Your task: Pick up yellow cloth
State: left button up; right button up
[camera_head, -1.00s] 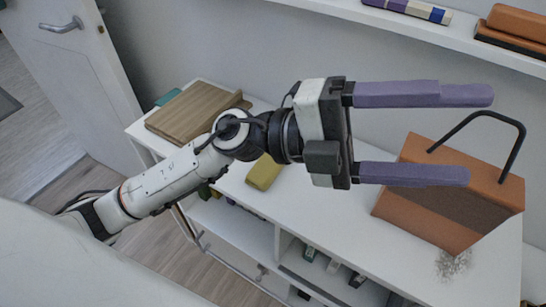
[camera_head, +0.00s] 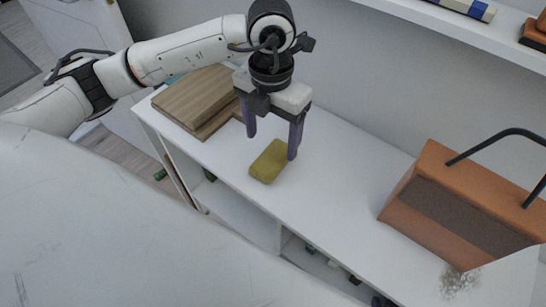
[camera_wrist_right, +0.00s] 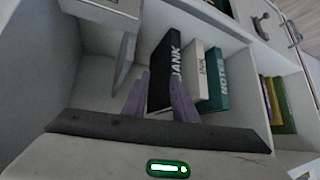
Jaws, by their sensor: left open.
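The yellow cloth (camera_head: 270,163) is a small folded block lying flat on the white desk top. My left gripper (camera_head: 271,147) points down over the cloth, open, with its two purple fingers apart and nothing between them. The fingertips look near the cloth's far edge; I cannot tell exactly how high they are above the desk. My right gripper (camera_wrist_right: 161,76) shows only in the right wrist view. Its two purple fingers are apart, in front of a shelf compartment with books.
Wooden boards (camera_head: 200,97) lie left of the cloth. An orange and brown box with a black handle (camera_head: 440,205) stands at the right. The desk top between cloth and box is clear. A black book (camera_wrist_right: 162,75) stands beyond my right fingers.

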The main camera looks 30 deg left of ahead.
aim_at(273, 156)
pick_arm(q)
jog(key=shift+s+d+f+p, duration=0.1)
jog(key=shift+d+f+p, duration=0.1)
jog(key=shift+f, duration=1.3)
jog(key=shift+s+d+f+p, duration=0.1)
jog(key=shift+f+p, duration=0.1)
jog(key=shift+f, duration=1.3)
jog(key=c, duration=1.1)
jog(key=shift+c, duration=0.2)
jog(key=shift+r, duration=0.1)
notch_tip(273, 156, up, 10)
jog(key=shift+b, duration=0.3)
jog(key=o, duration=0.4)
jog(key=c, duration=0.3)
